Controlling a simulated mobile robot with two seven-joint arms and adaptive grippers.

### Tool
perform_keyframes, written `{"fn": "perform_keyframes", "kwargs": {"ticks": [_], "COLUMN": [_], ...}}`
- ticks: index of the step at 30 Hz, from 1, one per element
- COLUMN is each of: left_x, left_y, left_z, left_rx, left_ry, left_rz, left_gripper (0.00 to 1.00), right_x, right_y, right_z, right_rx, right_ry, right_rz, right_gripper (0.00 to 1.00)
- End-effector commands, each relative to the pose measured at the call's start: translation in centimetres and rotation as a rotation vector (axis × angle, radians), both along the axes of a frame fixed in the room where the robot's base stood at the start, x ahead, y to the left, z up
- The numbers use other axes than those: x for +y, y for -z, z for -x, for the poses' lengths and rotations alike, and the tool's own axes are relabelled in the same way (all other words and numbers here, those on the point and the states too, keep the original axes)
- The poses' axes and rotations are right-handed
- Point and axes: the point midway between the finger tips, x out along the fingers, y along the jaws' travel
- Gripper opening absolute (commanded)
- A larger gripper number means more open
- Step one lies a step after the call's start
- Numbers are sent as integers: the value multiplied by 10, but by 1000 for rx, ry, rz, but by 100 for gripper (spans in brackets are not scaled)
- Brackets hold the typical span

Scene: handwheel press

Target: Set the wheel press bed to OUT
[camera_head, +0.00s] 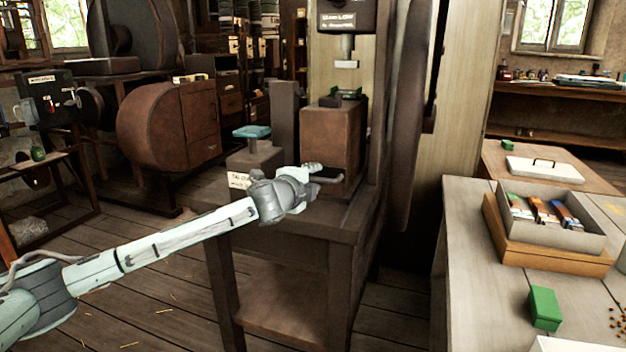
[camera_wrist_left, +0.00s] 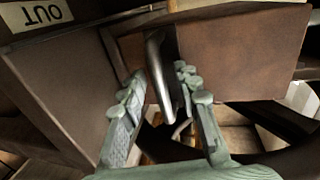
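The press bed is a rust-brown block (camera_head: 331,135) on the dark press stand, with a small green piece (camera_head: 347,92) on top. A grey bar handle (camera_head: 327,179) sticks out low on its front. My left gripper (camera_head: 308,184) is at this handle. In the left wrist view the handle (camera_wrist_left: 160,75) lies between the two fingers of the left gripper (camera_wrist_left: 160,82), which stand apart on either side. I cannot tell whether either finger touches it. An OUT label (camera_wrist_left: 37,14) shows upside down there; a pale label (camera_head: 238,181) shows in the head view. My right gripper is not in view.
A block with a teal top (camera_head: 252,132) stands left of the bed. The press head (camera_head: 346,17) hangs above it. A dark curved rim (camera_wrist_left: 270,125) is at the right of the wrist view. A workbench with a tray (camera_head: 560,238) and a green box (camera_head: 544,308) is right.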

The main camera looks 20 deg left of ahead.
Motion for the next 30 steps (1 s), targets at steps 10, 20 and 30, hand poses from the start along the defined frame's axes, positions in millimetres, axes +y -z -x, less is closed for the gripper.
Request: {"fn": "perform_keyframes", "kwargs": {"ticks": [10, 20, 30], "left_x": [0, 0, 7], "left_y": [0, 0, 0], "left_z": [0, 0, 2], "left_rx": [0, 0, 2], "left_ry": [0, 0, -2], "left_rz": [0, 0, 0], "left_gripper": [4, 0, 0], "right_x": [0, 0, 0], "right_y": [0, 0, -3], "right_z": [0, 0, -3], "right_rx": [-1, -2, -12], "right_ry": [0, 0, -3], "right_rz": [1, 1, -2], "right_gripper": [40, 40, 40]}}
